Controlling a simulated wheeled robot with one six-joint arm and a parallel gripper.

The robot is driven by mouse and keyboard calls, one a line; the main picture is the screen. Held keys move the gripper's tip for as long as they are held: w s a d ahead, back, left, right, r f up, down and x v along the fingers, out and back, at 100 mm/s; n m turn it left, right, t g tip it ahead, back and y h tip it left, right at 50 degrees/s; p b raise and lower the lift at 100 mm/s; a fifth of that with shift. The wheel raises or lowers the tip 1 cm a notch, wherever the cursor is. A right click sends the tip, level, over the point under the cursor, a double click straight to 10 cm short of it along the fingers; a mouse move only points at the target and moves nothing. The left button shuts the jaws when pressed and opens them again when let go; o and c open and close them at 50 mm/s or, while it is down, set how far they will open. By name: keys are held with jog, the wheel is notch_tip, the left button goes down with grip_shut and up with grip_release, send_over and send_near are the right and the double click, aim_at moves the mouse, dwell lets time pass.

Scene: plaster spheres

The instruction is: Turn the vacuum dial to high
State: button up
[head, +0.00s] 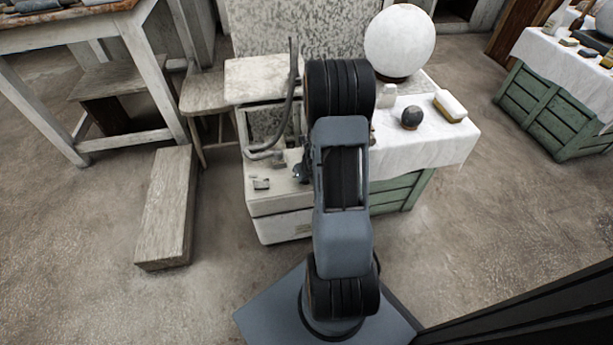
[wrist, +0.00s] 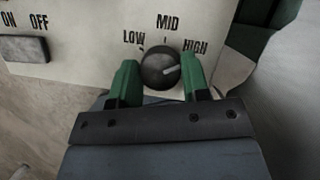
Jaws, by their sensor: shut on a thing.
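The vacuum is a pale box (head: 278,228) with a grey hose, left of my arm in the head view. Its panel (wrist: 85,62) fills the top of the wrist view. The round dark dial (wrist: 155,66) has a white pointer line and the labels LOW, MID and HIGH around it. The pointer is aimed right and slightly up, on the HIGH side, a little below the HIGH label. My gripper (wrist: 158,72) has one green finger on each side of the dial and is shut on it. In the head view my arm hides most of the gripper and the dial.
A dark ON/OFF switch (wrist: 22,49) sits left of the dial. A white-clothed table (head: 430,142) with a large white sphere (head: 399,42) and a small dark ball (head: 412,117) stands right of my arm. A wooden block (head: 168,205) lies on the floor left of the vacuum.

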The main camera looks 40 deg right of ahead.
jog(key=shift+m, duration=0.3)
jog(key=o, duration=0.9)
jog(key=shift+r, duration=0.1)
jog(key=p+v, duration=0.9)
jog(key=v, duration=0.4)
jog(key=shift+s+a+r, duration=0.15)
jog(key=shift+r, duration=0.15)
